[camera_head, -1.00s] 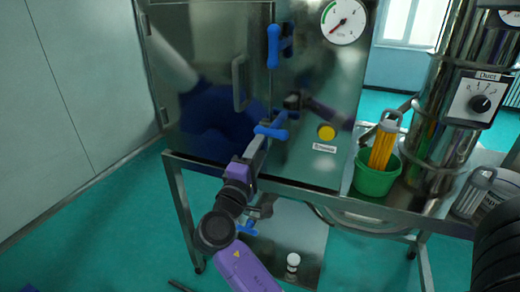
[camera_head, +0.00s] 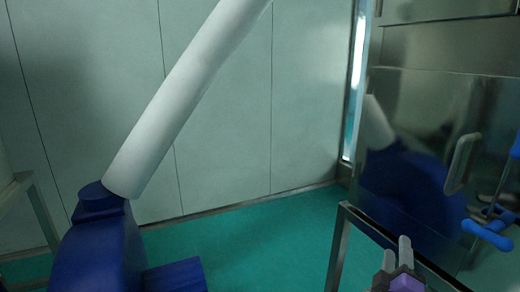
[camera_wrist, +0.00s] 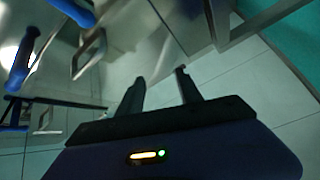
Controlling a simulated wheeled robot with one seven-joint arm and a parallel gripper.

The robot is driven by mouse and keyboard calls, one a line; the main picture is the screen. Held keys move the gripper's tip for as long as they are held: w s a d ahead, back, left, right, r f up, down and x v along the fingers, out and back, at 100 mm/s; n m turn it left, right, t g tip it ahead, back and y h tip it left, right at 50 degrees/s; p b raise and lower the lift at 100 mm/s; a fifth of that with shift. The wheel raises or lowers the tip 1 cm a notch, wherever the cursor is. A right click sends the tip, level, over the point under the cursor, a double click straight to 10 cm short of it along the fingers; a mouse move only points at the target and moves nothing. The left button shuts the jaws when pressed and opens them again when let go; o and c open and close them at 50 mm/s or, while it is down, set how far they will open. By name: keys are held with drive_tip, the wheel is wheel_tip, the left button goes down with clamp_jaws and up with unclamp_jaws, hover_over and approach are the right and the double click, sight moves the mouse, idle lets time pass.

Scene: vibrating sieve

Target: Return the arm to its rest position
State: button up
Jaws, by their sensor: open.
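My gripper (camera_wrist: 160,88) is open and empty, its two dark fingers apart in the wrist view. In the head view my gripper (camera_head: 397,252) shows at the bottom right, in front of the steel cabinet (camera_head: 420,110). Its fingers point up, and only its end and a purple part below it are in the picture. A blue handle (camera_head: 487,232) of the cabinet is to its right. Most of my arm is out of the head view.
A blue machine (camera_head: 100,245) with a slanted white tube (camera_head: 185,100) stands at the left. A metal table frame (camera_head: 340,245) is beside my gripper. Pale wall panels (camera_head: 225,130) are behind. Green floor (camera_head: 250,240) is open between machine and table.

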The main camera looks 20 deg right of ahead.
drive_tip(key=s+a+f+t+y, duration=0.2)
drive_tip(key=s+a+f+y, duration=0.25)
drive_tip(key=a, duration=0.35)
drive_tip(key=s+a+f+t+y, duration=0.25)
drive_tip(key=s+a+y, duration=0.2)
drive_tip(key=a, duration=0.45)
drive_tip(key=s+a+f+m+g+y, duration=0.1)
drive_tip(key=s+a, duration=0.3)
drive_tip(key=s, duration=0.7)
drive_tip(key=s+a+f+m+g+y, duration=0.1)
drive_tip(key=s+a+m+y, duration=0.2)
drive_tip(key=s, duration=0.8)
drive_tip(key=shift+a+f+g+y, duration=0.35)
drive_tip(key=shift+a+y, duration=0.15)
drive_tip(key=shift+a, duration=0.55)
drive_tip(key=shift+s, duration=0.1)
